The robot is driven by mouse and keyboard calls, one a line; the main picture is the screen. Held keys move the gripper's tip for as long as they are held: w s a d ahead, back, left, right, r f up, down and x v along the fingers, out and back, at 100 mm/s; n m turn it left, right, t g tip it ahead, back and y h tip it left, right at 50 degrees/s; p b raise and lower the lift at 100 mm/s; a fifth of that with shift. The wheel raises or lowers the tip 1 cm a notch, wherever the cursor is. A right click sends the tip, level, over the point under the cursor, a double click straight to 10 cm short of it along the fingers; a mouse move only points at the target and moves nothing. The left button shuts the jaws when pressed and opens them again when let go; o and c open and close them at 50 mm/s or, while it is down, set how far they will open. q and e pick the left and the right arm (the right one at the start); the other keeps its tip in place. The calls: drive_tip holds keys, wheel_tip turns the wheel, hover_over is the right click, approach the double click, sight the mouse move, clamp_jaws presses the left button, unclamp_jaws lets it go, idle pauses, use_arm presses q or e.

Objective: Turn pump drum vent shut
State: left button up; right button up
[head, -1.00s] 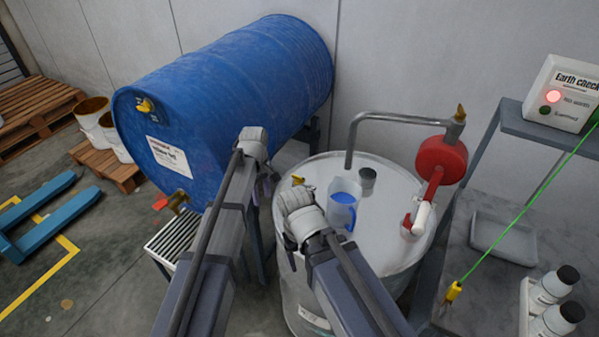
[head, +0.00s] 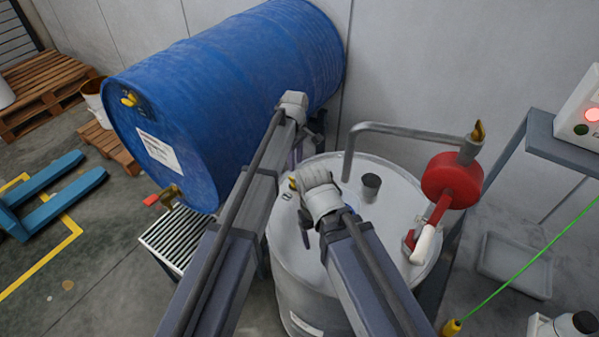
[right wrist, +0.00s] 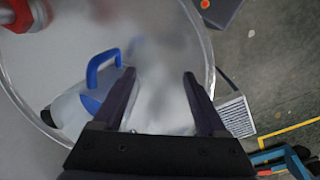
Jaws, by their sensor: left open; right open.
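The pump drum (head: 290,255) is a pale grey upright drum with a red rotary pump (head: 452,180) on its top. A small yellow fitting (head: 293,183), which looks like the vent, shows at the left of the drum top, just left of my right wrist. My left gripper (head: 310,135) is open behind and above the drum's back left rim, apart from the fitting. My right gripper (right wrist: 158,74) is open and empty over the drum top; in the head view its wrist hides most of it. The vent is not clear in the right wrist view.
A blue drum (head: 225,85) lies at the left above a grille (head: 180,238).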

use_arm(q)
drive_tip(key=shift+s+f, duration=0.1)
drive_tip(key=shift+f, duration=0.05)
use_arm(e)
drive_tip(key=shift+s+a+f, duration=0.1)
drive_tip(key=shift+f, duration=0.05)
use_arm(q)
wheel_tip(320, 180, down, 8)
drive_tip(key=b, duration=0.8)
drive_tip(key=shift+r, duration=0.2)
use_arm(e)
wheel_tip(320, 180, down, 8)
drive_tip(key=shift+r, duration=0.2)
use_arm(q)
drive_tip(key=shift+c, duration=0.2)
use_arm(e)
drive_tip(key=shift+r, duration=0.1)
use_arm(q)
clamp_jaws()
